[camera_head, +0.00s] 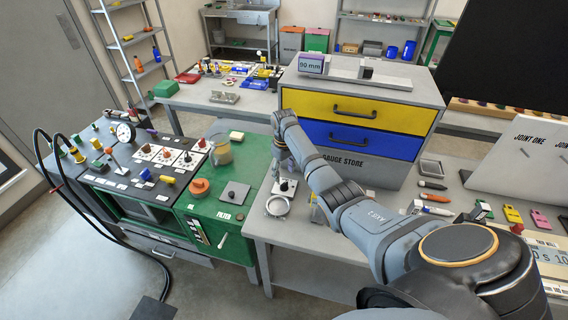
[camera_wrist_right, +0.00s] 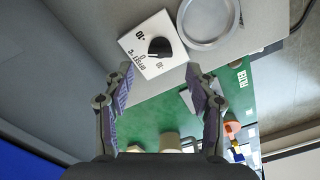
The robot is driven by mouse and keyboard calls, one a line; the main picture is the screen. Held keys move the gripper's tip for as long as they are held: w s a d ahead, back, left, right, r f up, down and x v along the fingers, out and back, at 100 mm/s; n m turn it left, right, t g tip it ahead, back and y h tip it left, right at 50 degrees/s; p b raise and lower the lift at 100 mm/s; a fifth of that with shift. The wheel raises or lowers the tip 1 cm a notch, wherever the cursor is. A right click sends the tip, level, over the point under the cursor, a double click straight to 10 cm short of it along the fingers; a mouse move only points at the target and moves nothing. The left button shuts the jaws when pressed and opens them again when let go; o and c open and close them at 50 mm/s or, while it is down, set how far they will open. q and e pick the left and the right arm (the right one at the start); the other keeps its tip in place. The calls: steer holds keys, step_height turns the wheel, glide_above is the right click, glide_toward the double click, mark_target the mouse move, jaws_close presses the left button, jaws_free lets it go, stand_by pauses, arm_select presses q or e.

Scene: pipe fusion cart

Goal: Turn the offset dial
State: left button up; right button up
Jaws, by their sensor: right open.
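The offset dial is a white plate (camera_wrist_right: 140,42) marked "OFFSET °C" with a black knob (camera_wrist_right: 159,47), shown in the right wrist view. In the head view the dial (camera_head: 284,187) sits on the grey bench just below my right gripper (camera_head: 281,160). In the right wrist view my right gripper (camera_wrist_right: 159,73) is open and empty. Its two fingers are apart, with the knob beyond and between the fingertips, and I see no contact. My left gripper is not in view.
The gauge store cabinet (camera_head: 357,143) with yellow and blue drawers stands behind my right arm. The green cart (camera_head: 215,222) with several knobs is to the left.

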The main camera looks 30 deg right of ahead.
mark_target(284, 183)
step_height(284, 183, up, 6)
stand_by(0.6)
